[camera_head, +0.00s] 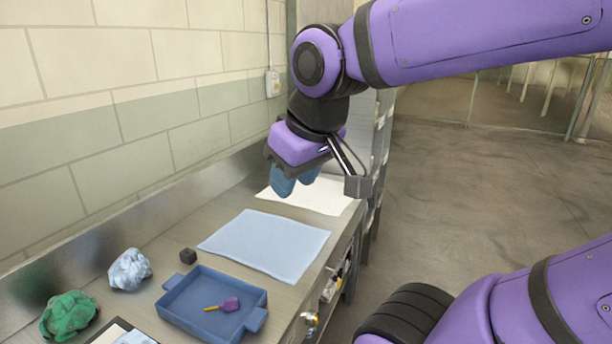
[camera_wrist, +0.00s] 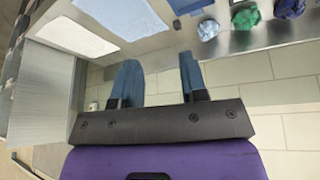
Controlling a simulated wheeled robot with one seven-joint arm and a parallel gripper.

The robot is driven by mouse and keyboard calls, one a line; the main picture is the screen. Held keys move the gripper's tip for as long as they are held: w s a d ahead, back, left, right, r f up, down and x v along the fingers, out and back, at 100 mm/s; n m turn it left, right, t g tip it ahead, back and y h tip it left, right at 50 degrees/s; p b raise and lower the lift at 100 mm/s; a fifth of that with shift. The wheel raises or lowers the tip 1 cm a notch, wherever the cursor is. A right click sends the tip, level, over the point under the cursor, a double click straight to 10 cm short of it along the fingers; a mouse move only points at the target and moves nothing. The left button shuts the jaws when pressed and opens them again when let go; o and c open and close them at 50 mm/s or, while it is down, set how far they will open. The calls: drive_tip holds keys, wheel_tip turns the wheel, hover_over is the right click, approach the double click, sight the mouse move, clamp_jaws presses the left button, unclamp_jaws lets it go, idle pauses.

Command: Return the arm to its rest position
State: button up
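My gripper (camera_head: 296,182) hangs from my purple arm above the far part of the metal counter, over the white sheet and beyond the light blue cloth. Its two blue fingers stand apart in the wrist view (camera_wrist: 160,80), with nothing between them. It is open and empty, clear of the counter. The wrist view shows the counter's edge and the tiled wall beyond the fingers.
A block wall runs left; open floor lies right.

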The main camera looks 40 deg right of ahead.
drive_tip(key=shift+s+d+r+m, duration=0.1)
drive_tip(key=shift+s+r+m, duration=0.1)
drive_tip(key=shift+s, duration=0.45)
drive_tip(key=shift+s+r+m, duration=0.1)
drive_tip(key=shift+s+m, duration=0.1)
drive_tip(key=shift+s, duration=0.4)
idle(0.3)
